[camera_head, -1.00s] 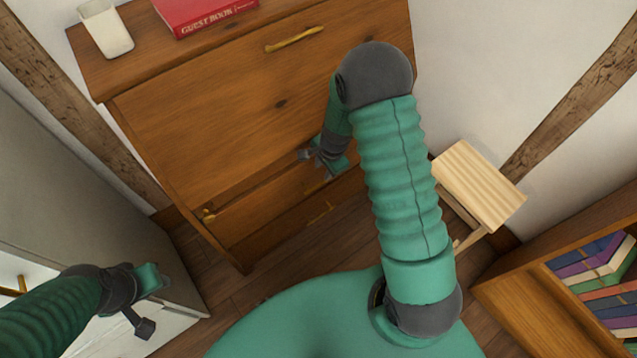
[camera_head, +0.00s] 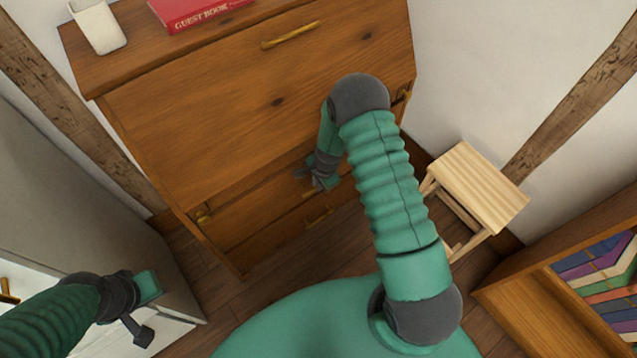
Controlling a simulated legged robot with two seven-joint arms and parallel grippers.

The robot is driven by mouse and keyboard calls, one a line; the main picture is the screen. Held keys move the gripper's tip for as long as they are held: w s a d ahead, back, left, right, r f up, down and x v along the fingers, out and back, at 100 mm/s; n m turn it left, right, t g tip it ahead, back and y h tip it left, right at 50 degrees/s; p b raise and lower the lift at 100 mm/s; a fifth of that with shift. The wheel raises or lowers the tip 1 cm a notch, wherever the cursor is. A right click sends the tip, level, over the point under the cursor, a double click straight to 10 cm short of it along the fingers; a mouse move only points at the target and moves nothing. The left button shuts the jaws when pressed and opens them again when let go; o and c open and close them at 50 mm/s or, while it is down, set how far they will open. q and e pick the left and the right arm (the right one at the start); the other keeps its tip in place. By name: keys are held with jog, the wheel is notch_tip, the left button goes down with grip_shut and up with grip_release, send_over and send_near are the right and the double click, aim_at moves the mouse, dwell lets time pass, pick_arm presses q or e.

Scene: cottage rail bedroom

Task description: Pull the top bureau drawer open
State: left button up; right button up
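The wooden bureau (camera_head: 200,120) stands ahead, with a large sloping front panel and drawers below it. The top drawer (camera_head: 245,212) is the narrow front just under that panel and looks shut. Its handle cannot be made out and may be behind my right gripper. My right gripper (camera_head: 311,178) is in front of the top drawer's middle, pointing down, its fingers apart and nothing seen between them. Whether it touches the drawer is unclear. My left gripper (camera_head: 148,310) is open and empty at the lower left, away from the bureau.
A brass handle (camera_head: 290,35) is on the front panel; another (camera_head: 318,215) is on a lower drawer. A wooden stool (camera_head: 478,188) and bookcase (camera_head: 530,310) are at right.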

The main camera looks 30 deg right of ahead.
grip_shut()
dwell(1.0)
jog(key=shift+d, duration=0.15)
